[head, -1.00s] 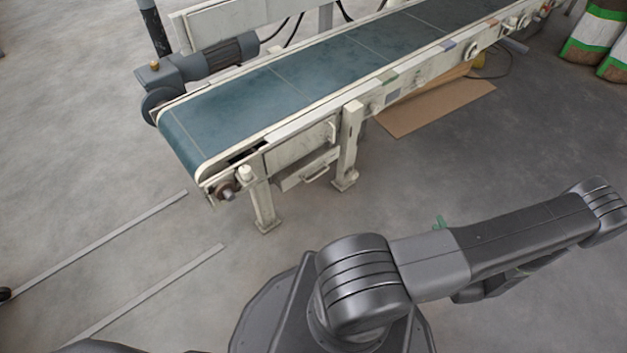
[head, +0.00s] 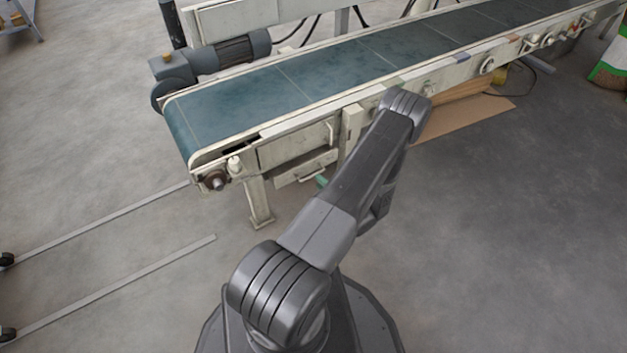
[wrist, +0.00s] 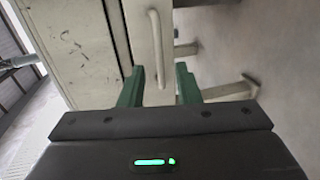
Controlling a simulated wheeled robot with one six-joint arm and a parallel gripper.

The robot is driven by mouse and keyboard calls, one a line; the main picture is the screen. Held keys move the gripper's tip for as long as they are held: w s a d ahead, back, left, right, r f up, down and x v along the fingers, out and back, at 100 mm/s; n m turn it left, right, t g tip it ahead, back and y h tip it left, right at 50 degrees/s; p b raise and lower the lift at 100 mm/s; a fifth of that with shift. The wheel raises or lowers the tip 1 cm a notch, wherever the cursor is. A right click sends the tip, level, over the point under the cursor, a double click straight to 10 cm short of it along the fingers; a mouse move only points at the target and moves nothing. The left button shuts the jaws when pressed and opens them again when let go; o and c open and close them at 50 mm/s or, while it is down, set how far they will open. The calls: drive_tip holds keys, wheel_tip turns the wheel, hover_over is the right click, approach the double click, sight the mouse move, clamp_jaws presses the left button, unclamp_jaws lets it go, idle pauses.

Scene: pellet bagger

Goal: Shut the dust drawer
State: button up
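The dust drawer (head: 291,179) is a small cream box low under the near end of the conveyor. It stands out a little from the frame, with a bar handle (head: 312,174) on its front. In the wrist view the drawer front (wrist: 143,32) appears turned on its side, with a dark gap along its edge. My gripper (wrist: 158,69) has two green fingers, set apart and empty. The handle (wrist: 156,45) shows between and beyond them; I cannot tell if they touch anything. In the head view my arm hides most of the gripper; only a green bit shows beside the drawer.
A cream cover panel (head: 290,149) with its own handle sits above the drawer. Conveyor legs (head: 259,203) stand on both sides, the right one partly behind my arm. The conveyor belt (head: 240,100) runs above. The floor in front is mostly clear, with two metal rails (head: 150,270) at left.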

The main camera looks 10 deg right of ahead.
drive_tip(key=shift+b+x, duration=0.4)
drive_tip(key=shift+x, duration=1.75)
drive_tip(key=shift+c, duration=0.4)
clamp_jaws()
